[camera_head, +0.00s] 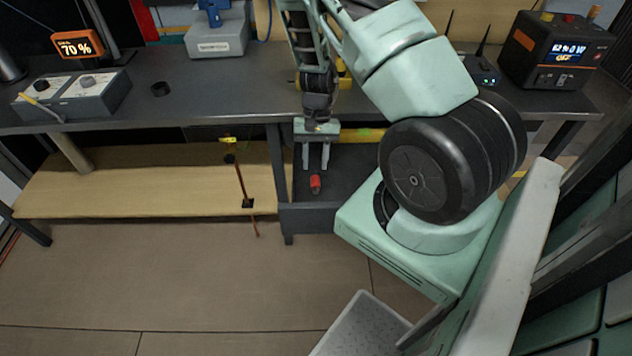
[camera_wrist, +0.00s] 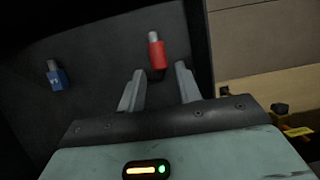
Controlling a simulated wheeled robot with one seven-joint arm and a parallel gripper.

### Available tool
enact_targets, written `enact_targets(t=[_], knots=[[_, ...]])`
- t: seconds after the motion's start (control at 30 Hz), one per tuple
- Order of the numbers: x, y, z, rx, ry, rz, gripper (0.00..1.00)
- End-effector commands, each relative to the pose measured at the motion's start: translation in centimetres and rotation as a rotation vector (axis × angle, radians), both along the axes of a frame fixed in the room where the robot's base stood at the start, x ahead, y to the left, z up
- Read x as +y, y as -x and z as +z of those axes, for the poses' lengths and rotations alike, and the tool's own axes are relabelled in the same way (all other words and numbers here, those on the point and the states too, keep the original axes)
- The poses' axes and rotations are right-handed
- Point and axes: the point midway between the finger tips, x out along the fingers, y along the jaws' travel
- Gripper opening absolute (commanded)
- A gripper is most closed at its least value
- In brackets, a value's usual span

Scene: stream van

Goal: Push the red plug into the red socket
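The red plug (camera_head: 315,184) has a pale metal tip and a dark end. It lies on the floor of a dark tray (camera_head: 292,212) below the worktop's front edge. In the wrist view the red plug (camera_wrist: 156,52) is just beyond the fingertips, roughly in line with the gap between them. My gripper (camera_head: 315,167) points down over the tray. Its two fingers are apart with nothing held, as the wrist view also shows (camera_wrist: 160,70). I cannot make out a red socket in either view.
A blue plug (camera_wrist: 57,76) lies in the tray, left of the red one. A wooden shelf (camera_head: 140,185) is left of the tray.

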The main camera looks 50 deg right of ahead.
Motion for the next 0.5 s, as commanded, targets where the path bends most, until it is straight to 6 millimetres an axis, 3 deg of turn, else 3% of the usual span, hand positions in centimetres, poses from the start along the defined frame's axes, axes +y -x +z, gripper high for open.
enact_targets(t=[0.23,0.5], knots=[[1.1,1.1,-3.3,0.004,-0.002,-0.001,0.34],[1.3,1.2,-4.2,0.0,0.0,-0.001,0.34]])
